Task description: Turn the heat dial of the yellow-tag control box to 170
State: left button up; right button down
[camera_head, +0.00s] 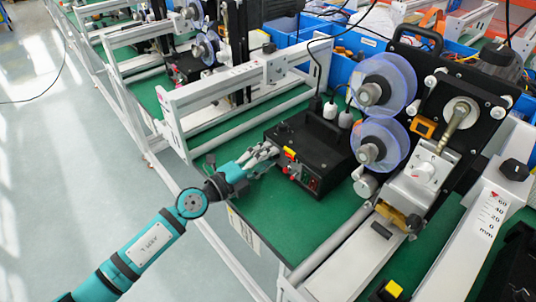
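The black control box (316,142) with a small yellow tag (289,153) on its front edge sits on the green bench top near the middle. Its front face carries a red part and a small lit panel (311,182). The heat dial cannot be made out clearly, and the gripper covers part of the box's left front. My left gripper (273,155) comes in from the left, with its grey fingertips close to the box's front left corner. Contact and finger gap are too small to tell. My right gripper is not in view.
Clear blue-tinted reels (386,84) and a black machine plate stand right of the box. White plugs and cables rise from its back. A white frame rail (220,86) runs behind it. Green bench top (262,212) is free in front. A similar box (186,68) stands farther back.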

pick_arm(q)
grip_shut()
jog(key=shift+m+p, duration=0.3)
jog(key=shift+m, duration=3.2)
grip_release()
jog(key=v, duration=1.2)
